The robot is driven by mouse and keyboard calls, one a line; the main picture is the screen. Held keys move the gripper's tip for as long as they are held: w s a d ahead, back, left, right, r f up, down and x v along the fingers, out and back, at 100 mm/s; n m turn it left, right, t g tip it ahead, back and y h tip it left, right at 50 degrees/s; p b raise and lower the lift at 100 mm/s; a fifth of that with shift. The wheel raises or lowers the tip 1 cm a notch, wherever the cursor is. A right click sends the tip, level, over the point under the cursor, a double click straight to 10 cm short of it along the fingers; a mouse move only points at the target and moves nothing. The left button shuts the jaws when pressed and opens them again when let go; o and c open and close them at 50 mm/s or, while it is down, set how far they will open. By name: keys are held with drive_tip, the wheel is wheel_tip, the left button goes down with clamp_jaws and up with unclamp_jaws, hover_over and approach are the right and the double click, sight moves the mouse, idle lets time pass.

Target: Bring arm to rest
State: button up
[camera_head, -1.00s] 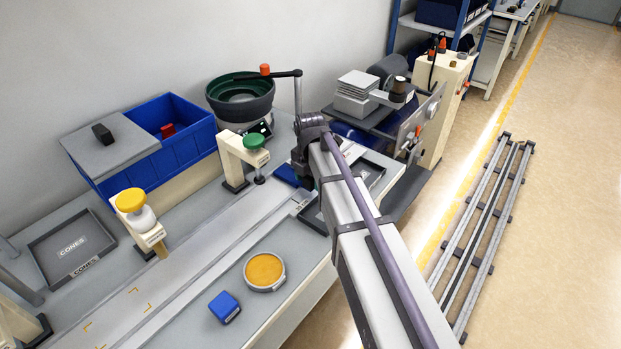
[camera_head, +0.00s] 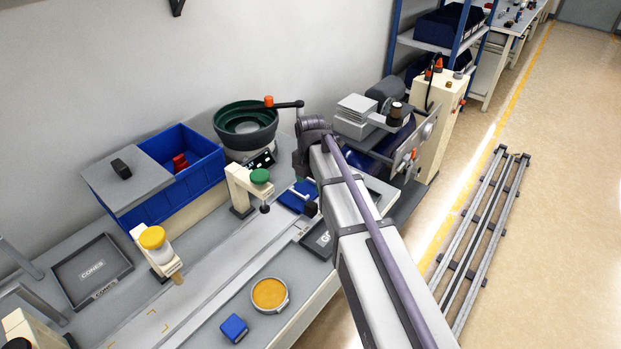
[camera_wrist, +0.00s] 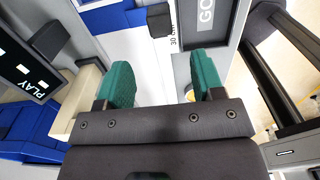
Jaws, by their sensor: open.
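My gripper (camera_wrist: 165,85) shows in the wrist view with two green finger pads apart and nothing between them. Beyond the fingers lie a pale track surface and a grey tray (camera_wrist: 232,18) whose label starts with "GO". In the head view my arm reaches from the lower right to the bench, and its wrist is beside the green bowl feeder. My fingers there are mostly hidden or too small to make out.
A green bowl feeder (camera_head: 246,128), a blue bin (camera_head: 195,172) with a grey lid and a tray labelled CONES (camera_head: 92,270) stand on the bench. An orange-topped round dish (camera_head: 270,295) and a blue block (camera_head: 234,328) lie near its front edge. Floor rails (camera_head: 483,235) lie at right.

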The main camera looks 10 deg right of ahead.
drive_tip(key=m, duration=0.3)
drive_tip(key=shift+s+m, duration=0.1)
drive_tip(key=shift+m, duration=0.2)
drive_tip(key=s+d+m, duration=0.1)
drive_tip(key=s+m, duration=1.7)
drive_tip(key=m, duration=0.4)
drive_tip(key=shift+s, duration=0.4)
